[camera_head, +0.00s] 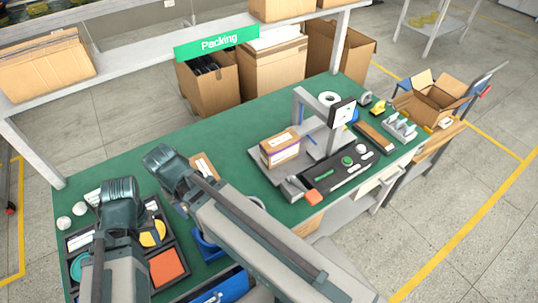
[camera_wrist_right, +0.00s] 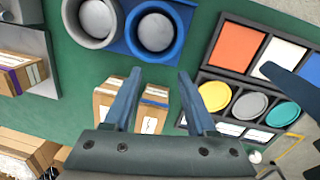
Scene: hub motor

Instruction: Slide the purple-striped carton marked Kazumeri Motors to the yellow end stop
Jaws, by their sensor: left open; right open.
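A purple-striped carton (camera_head: 280,150) sits on the grey platform of the weighing stand. Its lettering is too small to read. A purple-striped carton (camera_wrist_right: 22,73) also shows at the left edge of the right wrist view. My right gripper (camera_head: 158,158) is above the green table, left of the carton and apart from it. In the right wrist view its fingers (camera_wrist_right: 158,90) are open, with other small cartons (camera_wrist_right: 150,112) beneath, one with a blue stripe. My left gripper (camera_head: 120,190) is open over the parts tray at lower left. I cannot make out a yellow end stop.
A parts tray (camera_wrist_right: 232,80) holds coloured squares and discs. The weighing stand (camera_head: 325,140) has an upright post and screen. The table's middle back (camera_head: 240,125) is clear.

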